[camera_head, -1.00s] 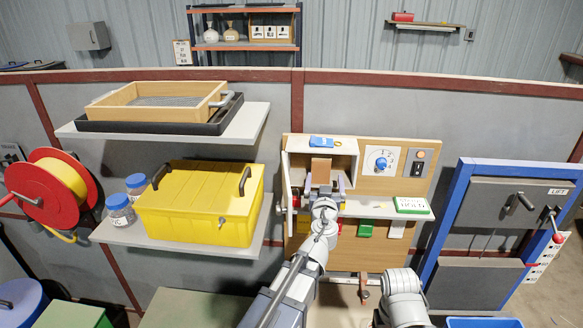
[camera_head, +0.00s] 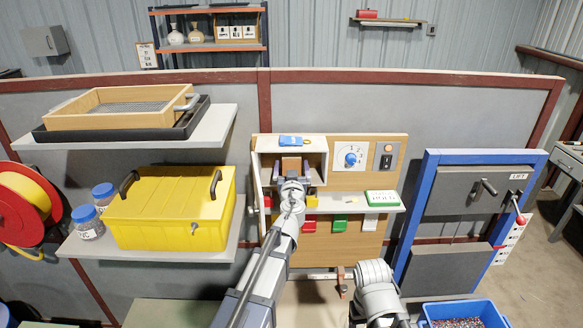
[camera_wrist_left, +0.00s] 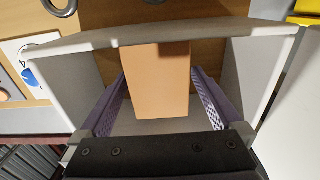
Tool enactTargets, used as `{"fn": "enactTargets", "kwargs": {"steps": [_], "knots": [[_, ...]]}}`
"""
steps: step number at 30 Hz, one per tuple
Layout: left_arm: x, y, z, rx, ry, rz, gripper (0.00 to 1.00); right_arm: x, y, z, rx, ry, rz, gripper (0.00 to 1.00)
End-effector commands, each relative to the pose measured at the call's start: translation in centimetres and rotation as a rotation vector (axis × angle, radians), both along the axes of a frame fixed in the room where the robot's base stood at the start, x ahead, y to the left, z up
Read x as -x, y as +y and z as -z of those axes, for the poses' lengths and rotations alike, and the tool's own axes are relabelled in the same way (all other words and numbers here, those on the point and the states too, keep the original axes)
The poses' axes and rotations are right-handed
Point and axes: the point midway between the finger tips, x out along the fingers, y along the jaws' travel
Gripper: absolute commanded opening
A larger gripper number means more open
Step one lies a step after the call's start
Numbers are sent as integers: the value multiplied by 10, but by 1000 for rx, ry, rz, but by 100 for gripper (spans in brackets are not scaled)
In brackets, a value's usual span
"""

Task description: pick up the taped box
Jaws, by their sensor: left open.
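The box (camera_head: 292,165) is a small plain tan-orange block inside a white open-fronted cubby (camera_head: 318,145) on the wooden panel. In the left wrist view the box (camera_wrist_left: 160,80) stands in the middle; I cannot make out any tape on it. My left gripper (camera_head: 291,172) reaches into the cubby from the front. The wrist view shows its two purple fingers (camera_wrist_left: 160,92) open, one on each side of the box, with narrow gaps. The lower part of the box is partly hidden by the gripper in the head view. My right arm shows at the bottom, but its gripper does not.
The cubby walls stand close on both sides of my left fingers. A blue item (camera_head: 291,141) lies on top of the cubby. A green-and-white sign block (camera_head: 382,198) sits on the ledge to the right. A yellow case (camera_head: 170,212) is on the left shelf.

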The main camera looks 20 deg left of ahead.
Motion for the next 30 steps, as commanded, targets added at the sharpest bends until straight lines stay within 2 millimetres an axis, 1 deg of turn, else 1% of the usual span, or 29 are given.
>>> {"fn": "enactTargets", "kwargs": {"steps": [1, 3, 9, 30], "knots": [[-10, 2, 0, 0, 0, 0, 100, 0, 0, 0, 0, 0, 0, 69], [-13, 3, 0, 0, 0, 0, 100, 0, 0, 0, 0, 0, 0, 69], [-12, 3, 0, 0, 0, 0, 100, 0, 0, 0, 0, 0, 0, 69], [-12, 3, 0, 0, 0, 0, 21, 0, 0, 0, 0, 0, 0, 69]]}}
